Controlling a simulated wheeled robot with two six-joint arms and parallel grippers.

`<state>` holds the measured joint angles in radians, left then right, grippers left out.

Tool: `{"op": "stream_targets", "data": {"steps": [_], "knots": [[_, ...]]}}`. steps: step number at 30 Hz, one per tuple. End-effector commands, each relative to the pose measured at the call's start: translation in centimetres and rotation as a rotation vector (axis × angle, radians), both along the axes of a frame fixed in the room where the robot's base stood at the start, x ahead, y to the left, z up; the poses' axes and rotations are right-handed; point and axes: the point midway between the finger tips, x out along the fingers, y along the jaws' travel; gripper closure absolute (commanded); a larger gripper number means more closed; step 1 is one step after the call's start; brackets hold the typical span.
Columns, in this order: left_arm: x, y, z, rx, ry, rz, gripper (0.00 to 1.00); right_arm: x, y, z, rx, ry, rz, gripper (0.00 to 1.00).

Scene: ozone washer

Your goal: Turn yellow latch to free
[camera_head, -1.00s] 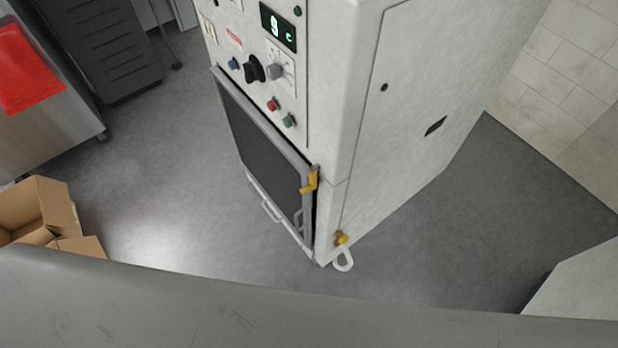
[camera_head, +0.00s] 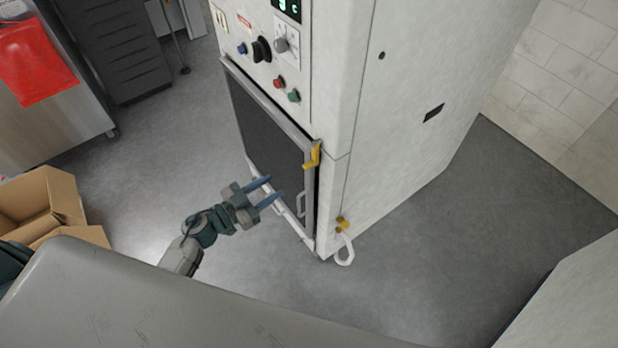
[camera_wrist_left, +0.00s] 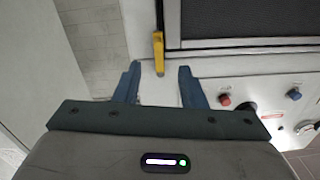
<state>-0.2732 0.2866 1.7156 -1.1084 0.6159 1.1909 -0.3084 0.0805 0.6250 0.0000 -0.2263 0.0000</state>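The yellow latch (camera_head: 313,156) sits at the upper right corner of the washer's dark door (camera_head: 268,135), against the door frame. In the left wrist view the latch (camera_wrist_left: 158,50) appears just beyond the fingertips, lined up between them. My left gripper (camera_head: 276,187) is open and empty, in front of the door, left of and a little lower than the latch in the head view. Its two blue fingers also show apart in the left wrist view (camera_wrist_left: 159,68). It does not appear to touch the latch. My right gripper is not in view.
The washer's control panel carries a black knob (camera_head: 261,49), a red button (camera_head: 279,83) and a green button (camera_head: 294,96). A yellow valve (camera_head: 342,224) with a white hose is low on its side. Cardboard boxes (camera_head: 62,190) stand at left. Floor around the washer is clear.

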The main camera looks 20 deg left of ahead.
Motion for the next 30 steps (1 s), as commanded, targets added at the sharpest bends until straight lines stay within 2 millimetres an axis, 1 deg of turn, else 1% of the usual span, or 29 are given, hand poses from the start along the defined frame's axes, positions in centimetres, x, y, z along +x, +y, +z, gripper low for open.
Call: {"op": "stream_targets", "data": {"steps": [1,4,8,15,19,24,30], "knots": [[0.1,-0.3,0.5,0.0,-0.007,-0.012,0.63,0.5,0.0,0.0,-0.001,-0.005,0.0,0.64],[0.6,-0.9,0.8,-0.001,-0.008,-0.017,0.63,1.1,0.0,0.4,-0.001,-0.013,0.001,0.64],[2.3,-2.2,1.0,-0.003,-0.009,-0.016,0.63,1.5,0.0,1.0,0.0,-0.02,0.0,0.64],[6.0,-4.9,0.8,-0.002,-0.007,-0.014,0.63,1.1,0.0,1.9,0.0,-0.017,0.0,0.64],[7.4,-6.1,0.7,-0.001,-0.006,-0.014,0.63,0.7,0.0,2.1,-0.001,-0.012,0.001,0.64],[8.3,-6.8,0.6,0.0,-0.006,-0.015,0.63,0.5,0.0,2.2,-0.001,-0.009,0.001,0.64],[8.5,-6.9,0.5,0.001,-0.005,-0.015,0.63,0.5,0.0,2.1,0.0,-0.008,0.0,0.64]]}}
